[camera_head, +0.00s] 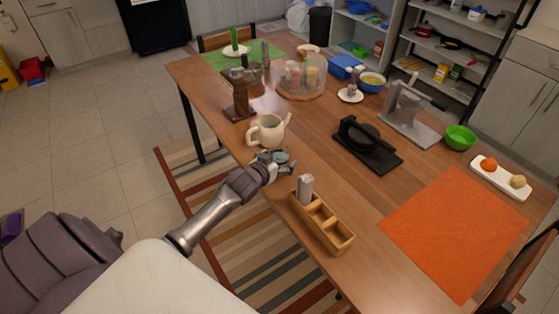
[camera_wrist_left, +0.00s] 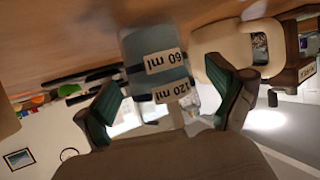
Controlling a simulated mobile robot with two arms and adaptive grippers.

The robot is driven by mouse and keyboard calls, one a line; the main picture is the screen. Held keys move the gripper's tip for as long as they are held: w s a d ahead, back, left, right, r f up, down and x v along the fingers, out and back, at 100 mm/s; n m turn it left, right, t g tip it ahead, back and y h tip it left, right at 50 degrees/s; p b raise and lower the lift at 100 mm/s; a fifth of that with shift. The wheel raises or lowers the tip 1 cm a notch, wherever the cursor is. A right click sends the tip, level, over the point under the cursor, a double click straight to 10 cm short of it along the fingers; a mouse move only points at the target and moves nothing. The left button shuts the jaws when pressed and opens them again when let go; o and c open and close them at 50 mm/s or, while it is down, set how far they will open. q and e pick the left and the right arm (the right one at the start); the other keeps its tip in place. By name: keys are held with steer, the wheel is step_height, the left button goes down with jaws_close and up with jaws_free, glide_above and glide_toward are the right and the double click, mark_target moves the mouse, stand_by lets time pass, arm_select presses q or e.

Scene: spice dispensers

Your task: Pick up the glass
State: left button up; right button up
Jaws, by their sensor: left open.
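The glass (camera_wrist_left: 157,52) is a small bluish see-through cup with "60 ml" and "120 ml" labels. In the left wrist view it stands between the two spread fingers of my left gripper (camera_wrist_left: 170,80), and the picture is upside down. In the head view the glass (camera_head: 283,156) shows only partly at the near edge of the table, right at the fingers of my left gripper (camera_head: 277,163). The gripper is open around the glass; I cannot tell whether a finger touches it. My right gripper is not in view.
A cream teapot (camera_head: 268,130) stands just behind the glass. A wooden divided box (camera_head: 336,241) stands to the right, near the table edge. A brown mill (camera_head: 239,95) is behind left. An orange mat (camera_head: 455,235) lies empty at the right.

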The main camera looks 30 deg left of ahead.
arm_select(q)
steer(key=shift+w+f, duration=0.2)
steer(key=shift+w, duration=0.25)
steer(key=shift+s, duration=0.1)
steer(key=c, duration=1.3)
steer(key=shift+r, duration=0.1)
steer(key=shift+c, duration=1.2)
steer(key=shift+a+r, duration=0.1)
steer(key=shift+r, duration=0.05)
